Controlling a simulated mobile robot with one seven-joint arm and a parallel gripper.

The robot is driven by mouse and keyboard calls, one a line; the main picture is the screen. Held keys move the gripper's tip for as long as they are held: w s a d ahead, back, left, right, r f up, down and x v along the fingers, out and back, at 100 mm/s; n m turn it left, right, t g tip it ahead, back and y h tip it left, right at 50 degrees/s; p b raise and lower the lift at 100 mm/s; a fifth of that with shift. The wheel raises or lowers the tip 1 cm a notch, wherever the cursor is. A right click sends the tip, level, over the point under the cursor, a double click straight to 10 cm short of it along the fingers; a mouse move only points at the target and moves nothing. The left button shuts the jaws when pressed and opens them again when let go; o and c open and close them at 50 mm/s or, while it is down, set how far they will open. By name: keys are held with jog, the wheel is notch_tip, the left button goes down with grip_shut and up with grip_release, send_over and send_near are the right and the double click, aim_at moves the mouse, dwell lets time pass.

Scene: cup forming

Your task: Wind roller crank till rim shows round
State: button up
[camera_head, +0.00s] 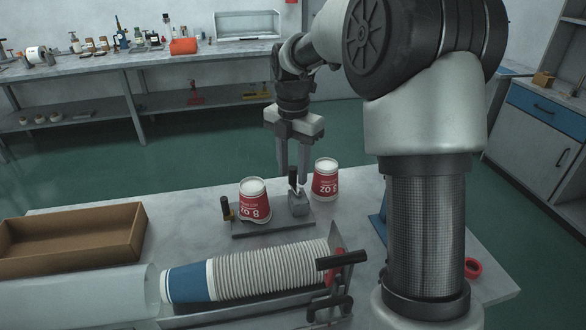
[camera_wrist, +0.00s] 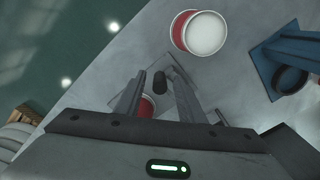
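A red and white paper cup (camera_head: 255,206) stands inverted on the roller fixture, whose dark base plate (camera_head: 272,228) lies on the table; whether its rim is round cannot be told. A small grey block (camera_head: 298,204) at the plate's right end carries a crank with a black knob (camera_head: 292,174). My gripper (camera_head: 293,174) points down over the crank. In the wrist view its fingers (camera_wrist: 155,92) are apart, with the black knob (camera_wrist: 159,81) between their tips and no clear contact. Part of the cup's red side (camera_wrist: 146,106) shows between the fingers.
A second red and white cup (camera_head: 325,182) stands close to the right of my gripper. A long cup stack (camera_head: 270,272) lies in front, beside a black-handled clamp (camera_head: 335,262). A brown tray (camera_head: 72,240) is at the left. A blue stand (camera_wrist: 285,55) shows in the wrist view.

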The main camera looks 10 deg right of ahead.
grip_shut()
jog(key=shift+d+r, duration=0.1)
